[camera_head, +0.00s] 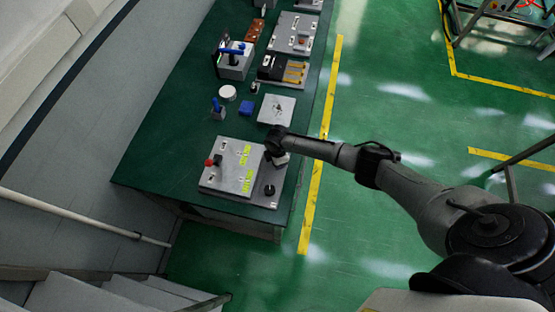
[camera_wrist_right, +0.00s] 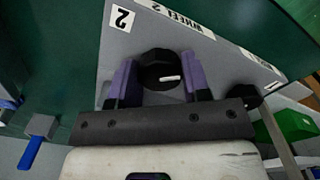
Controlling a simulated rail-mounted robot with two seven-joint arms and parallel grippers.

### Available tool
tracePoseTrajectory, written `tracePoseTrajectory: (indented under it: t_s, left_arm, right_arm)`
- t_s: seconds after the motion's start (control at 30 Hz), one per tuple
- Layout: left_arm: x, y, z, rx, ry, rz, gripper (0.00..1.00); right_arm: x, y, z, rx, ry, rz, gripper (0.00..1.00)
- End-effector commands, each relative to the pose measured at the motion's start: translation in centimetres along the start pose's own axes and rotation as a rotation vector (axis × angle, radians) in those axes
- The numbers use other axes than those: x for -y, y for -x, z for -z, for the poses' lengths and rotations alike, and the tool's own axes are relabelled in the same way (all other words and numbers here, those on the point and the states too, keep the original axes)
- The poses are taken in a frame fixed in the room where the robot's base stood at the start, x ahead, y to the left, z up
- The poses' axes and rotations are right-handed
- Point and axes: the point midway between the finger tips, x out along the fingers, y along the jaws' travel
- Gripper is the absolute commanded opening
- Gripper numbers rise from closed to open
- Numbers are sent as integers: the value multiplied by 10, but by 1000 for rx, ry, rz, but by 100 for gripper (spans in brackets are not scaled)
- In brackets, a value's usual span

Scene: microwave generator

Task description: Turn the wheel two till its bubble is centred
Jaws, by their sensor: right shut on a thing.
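Wheel two (camera_wrist_right: 160,65) is a round black knob with a white mark, on a grey panel (camera_wrist_right: 215,65) beside the labels "2" and "WHEEL 2". In the right wrist view, my right gripper (camera_wrist_right: 158,82) has its purple fingers on both sides of it and is shut on it. In the head view, the right gripper (camera_head: 279,157) is over the upper right of the panel and hides wheel two. Two yellow-green level strips (camera_head: 246,168) show on the panel; their bubbles are too small to read. My left gripper is not in view.
A second black knob (camera_head: 269,190) is on the panel's lower right. A red knob (camera_head: 209,162) is at its left.

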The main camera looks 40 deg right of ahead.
Motion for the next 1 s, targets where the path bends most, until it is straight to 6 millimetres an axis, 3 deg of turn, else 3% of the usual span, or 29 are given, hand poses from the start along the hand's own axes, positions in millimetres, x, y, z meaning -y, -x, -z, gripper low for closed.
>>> tracePoseTrajectory:
  t_s: [0.3, 0.6, 0.77, 1.0]
  left_arm:
    - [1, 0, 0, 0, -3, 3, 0]
    - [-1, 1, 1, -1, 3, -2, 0]
    - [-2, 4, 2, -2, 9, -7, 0]
    - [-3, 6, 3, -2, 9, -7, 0]
  right_arm:
    - [0, 1, 1, -2, 0, 0, 69]
    - [0, 4, 0, -1, 0, 0, 69]
    - [-1, 24, 0, -2, 0, -2, 69]
    - [-1, 72, 0, -3, 1, -3, 69]
